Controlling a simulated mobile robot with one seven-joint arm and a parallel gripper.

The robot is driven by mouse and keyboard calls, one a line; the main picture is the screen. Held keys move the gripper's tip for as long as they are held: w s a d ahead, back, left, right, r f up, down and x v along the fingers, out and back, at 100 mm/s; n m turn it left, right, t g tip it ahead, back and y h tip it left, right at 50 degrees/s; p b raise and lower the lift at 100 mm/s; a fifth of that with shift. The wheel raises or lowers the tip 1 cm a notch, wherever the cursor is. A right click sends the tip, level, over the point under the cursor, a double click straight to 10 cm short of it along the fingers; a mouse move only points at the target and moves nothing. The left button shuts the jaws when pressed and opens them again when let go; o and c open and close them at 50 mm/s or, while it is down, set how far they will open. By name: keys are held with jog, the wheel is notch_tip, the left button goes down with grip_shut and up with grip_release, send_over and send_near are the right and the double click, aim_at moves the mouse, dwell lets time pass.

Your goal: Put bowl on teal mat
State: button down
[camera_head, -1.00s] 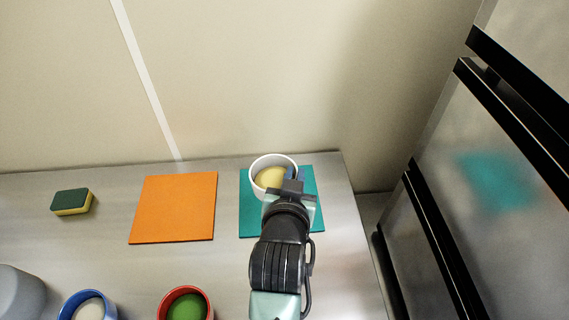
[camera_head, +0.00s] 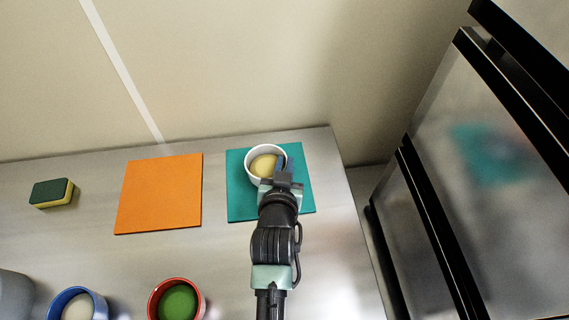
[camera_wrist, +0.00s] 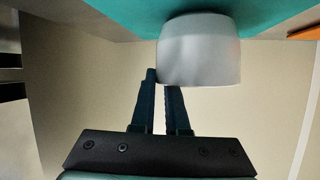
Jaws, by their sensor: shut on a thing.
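The white bowl (camera_head: 251,176) with pale yellow contents is at the far middle of the teal mat (camera_head: 299,202), upright, within the mat's outline in the head view. My gripper (camera_head: 281,168) is shut on the near right side of its rim. In the wrist view, the bowl (camera_wrist: 200,50) appears at the top against the teal mat (camera_wrist: 130,12), and my gripper (camera_wrist: 160,78) has one finger beside the wall and one partly hidden behind it. The bowl's base is at or very close to the mat; I cannot tell whether it touches.
An orange mat (camera_head: 160,195) lies left of the teal one. A green and yellow sponge (camera_head: 52,193) is farther left. A blue bowl (camera_head: 57,301) and a red bowl (camera_head: 155,298) stand at the near edge of view. A wall is behind; steel cabinets (camera_head: 440,130) are right.

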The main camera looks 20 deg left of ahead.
jog(key=shift+f, duration=0.1)
jog(key=c, duration=0.9)
grip_release()
jog(key=shift+f, duration=0.15)
jog(key=v, duration=1.2)
jog(key=w+d+r+t, duration=0.1)
jog(key=w+r+t, duration=0.15)
jog(key=r, duration=0.75)
jog(key=w+d+r+m+t, duration=0.1)
jog(key=w+r+t, duration=0.15)
jog(key=r, duration=0.75)
jog(key=w+d+r+t, duration=0.1)
jog(key=w+r+t, duration=0.15)
jog(key=r, duration=0.75)
jog(key=s+d+r+t, duration=0.1)
jog(key=s+r+t, duration=0.1)
jog(key=r, duration=0.6)
jog(key=s+d+r+t+h, duration=0.1)
jog(key=s+r, duration=0.3)
jog(key=r, duration=0.4)
jog(key=s+d+r+t+h, duration=0.1)
jog(key=s+d+r+t, duration=0.1)
jog(key=r, duration=0.6)
jog(key=shift+s+d+r+t, duration=0.1)
jog(key=shift+s+d+t, duration=0.3)
jog(key=shift+d+t, duration=0.4)
